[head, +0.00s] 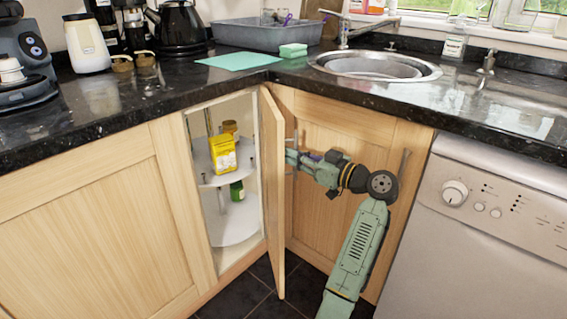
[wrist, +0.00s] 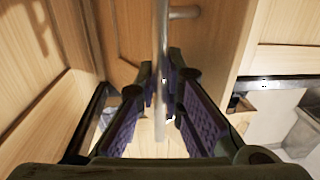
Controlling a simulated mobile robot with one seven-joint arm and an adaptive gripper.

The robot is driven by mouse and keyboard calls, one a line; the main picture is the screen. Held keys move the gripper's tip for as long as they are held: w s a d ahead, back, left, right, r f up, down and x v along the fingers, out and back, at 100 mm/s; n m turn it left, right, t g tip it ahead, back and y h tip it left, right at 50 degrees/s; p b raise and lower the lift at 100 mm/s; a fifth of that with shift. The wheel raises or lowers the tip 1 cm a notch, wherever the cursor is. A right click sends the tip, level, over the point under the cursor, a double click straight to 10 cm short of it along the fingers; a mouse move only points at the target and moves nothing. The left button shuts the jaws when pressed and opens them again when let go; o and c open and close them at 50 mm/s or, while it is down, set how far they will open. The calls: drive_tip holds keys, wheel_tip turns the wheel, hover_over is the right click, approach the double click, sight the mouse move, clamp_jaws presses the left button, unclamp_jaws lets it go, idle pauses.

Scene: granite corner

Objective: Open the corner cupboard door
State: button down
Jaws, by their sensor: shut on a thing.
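The corner cupboard door (head: 272,190) stands open, swung outward and seen nearly edge-on in the head view. The open cupboard (head: 228,238) shows to its left, with round white shelves inside. My gripper (head: 291,158) is on the door's right side, at its handle. In the wrist view the handle (wrist: 160,35) is a vertical metal bar running between the two fingers of my gripper (wrist: 161,85), which are shut on it.
A yellow box (head: 222,154) and a green jar (head: 237,191) stand on the shelves. A second wooden cupboard front (head: 330,125) is behind my arm, with a dishwasher (head: 490,220) to the right. Dark floor tiles (head: 262,285) lie clear below. The granite worktop (head: 100,108) overhangs the cupboards.

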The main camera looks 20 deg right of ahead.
drive_tip(key=shift+d, duration=0.4)
drive_tip(key=c, duration=1.7)
unclamp_jaws()
drive_tip(key=v, duration=1.2)
drive_tip(key=shift+a, duration=0.1)
drive_tip(key=shift+c, duration=0.5)
